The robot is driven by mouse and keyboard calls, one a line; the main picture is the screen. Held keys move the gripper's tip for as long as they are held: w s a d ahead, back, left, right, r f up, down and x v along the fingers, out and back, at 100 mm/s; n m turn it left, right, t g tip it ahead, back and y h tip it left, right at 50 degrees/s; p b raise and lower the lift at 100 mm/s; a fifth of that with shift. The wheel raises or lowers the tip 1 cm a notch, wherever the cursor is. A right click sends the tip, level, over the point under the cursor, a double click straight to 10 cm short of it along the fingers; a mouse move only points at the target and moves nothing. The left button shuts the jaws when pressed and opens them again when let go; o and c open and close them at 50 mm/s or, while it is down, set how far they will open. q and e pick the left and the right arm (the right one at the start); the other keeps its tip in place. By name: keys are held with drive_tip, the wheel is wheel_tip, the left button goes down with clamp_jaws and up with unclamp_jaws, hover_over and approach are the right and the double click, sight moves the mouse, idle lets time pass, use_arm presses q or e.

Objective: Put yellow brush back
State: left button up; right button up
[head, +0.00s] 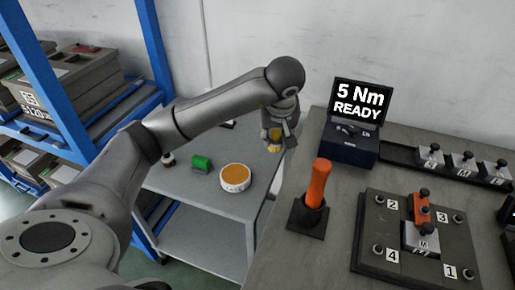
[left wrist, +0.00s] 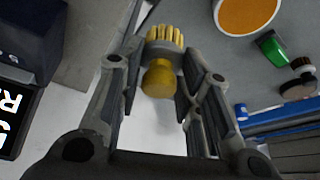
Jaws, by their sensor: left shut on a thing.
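The yellow brush (left wrist: 159,79) has a rounded yellow handle and pale yellow bristles. My left gripper (left wrist: 158,82) is shut on it, with one finger on each side. In the head view my left gripper (head: 279,128) hangs at the back right corner of the grey cart (head: 185,187), by the workbench edge. The brush (head: 273,147) shows there only in small part below the fingers. I cannot tell whether it touches the cart top. My right gripper is not in view.
On the cart stand a round white tin with orange contents (head: 235,177), a green block-like item (head: 202,163) and a small dark item (head: 168,160). The workbench (head: 290,262) carries an orange-handled tool (head: 318,184), a display (head: 358,104) and a numbered fixture plate (head: 377,207). A blue shelf (head: 157,45) stands left.

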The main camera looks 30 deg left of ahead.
use_arm(q)
drive_tip(key=w+a+f, duration=0.1)
drive_tip(key=a+f, duration=0.1)
drive_tip(key=a, duration=0.1)
drive_tip(key=w+a+f, duration=0.2)
drive_tip(key=f, duration=0.1)
drive_tip(key=w+a+f+p, duration=0.1)
drive_tip(key=w+a+f, duration=0.1)
drive_tip(key=a, duration=0.1)
drive_tip(key=shift+w+a+f, duration=0.1)
drive_tip(key=shift+a+f, duration=0.25)
drive_tip(key=shift+w+a+f, duration=0.1)
drive_tip(key=shift+a+f, duration=0.05)
drive_tip(key=shift+f, duration=0.05)
drive_tip(key=f, duration=0.3)
drive_tip(key=shift+w+a, duration=0.1)
drive_tip(key=shift+a, duration=0.1)
drive_tip(key=shift+f+p, duration=0.3)
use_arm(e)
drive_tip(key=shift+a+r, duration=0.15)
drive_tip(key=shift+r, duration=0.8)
use_arm(q)
drive_tip(key=shift+f, duration=0.15)
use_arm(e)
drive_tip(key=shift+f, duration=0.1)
use_arm(q)
drive_tip(key=o, duration=1)
